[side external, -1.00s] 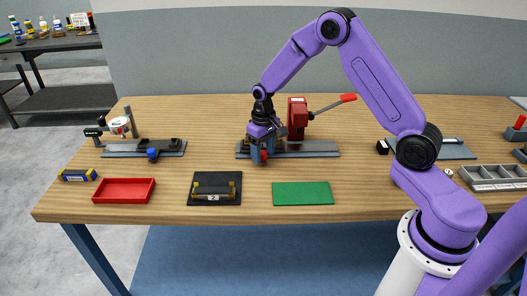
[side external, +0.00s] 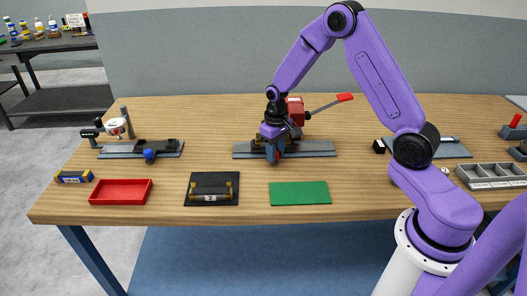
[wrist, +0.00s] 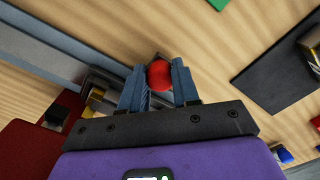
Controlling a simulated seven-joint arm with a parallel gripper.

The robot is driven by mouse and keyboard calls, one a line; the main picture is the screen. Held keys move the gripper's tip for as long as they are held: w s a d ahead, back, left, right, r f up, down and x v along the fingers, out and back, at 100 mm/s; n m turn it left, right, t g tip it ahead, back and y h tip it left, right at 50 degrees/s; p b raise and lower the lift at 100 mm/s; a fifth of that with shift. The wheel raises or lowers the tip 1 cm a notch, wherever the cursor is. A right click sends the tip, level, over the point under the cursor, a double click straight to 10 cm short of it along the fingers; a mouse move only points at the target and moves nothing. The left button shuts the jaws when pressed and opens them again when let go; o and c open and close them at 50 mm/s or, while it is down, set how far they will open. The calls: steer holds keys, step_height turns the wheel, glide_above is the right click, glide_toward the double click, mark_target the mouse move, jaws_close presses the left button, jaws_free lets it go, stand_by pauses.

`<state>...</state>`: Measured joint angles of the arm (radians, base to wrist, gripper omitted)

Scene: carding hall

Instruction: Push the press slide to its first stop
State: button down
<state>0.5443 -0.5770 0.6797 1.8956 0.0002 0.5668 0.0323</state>
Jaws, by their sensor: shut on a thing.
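The press has a red body (side external: 295,107) and a lever with a red grip (side external: 345,97). It stands behind a grey rail (side external: 318,149) at the middle of the bench. The press slide (side external: 257,147), dark with brass-coloured bits, sits on the rail, mostly hidden by my gripper (side external: 275,156). In the wrist view my gripper (wrist: 159,88) is shut on the slide's round red knob (wrist: 159,74), one finger on each side. The rail (wrist: 40,48) runs at upper left there. The stop cannot be made out.
In front lie a red tray (side external: 94,199), a black fixture marked 2 (side external: 198,202) and a green mat (side external: 299,203). A dial-gauge stand (side external: 127,122) with its own rail is at left. A grey compartment tray (side external: 466,184) is at right.

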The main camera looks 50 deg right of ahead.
steer(key=shift+s+d, duration=0.9)
steer(key=c, duration=0.8)
jaws_free()
step_height(320, 180, up, 18)
steer(key=shift+f, duration=0.25)
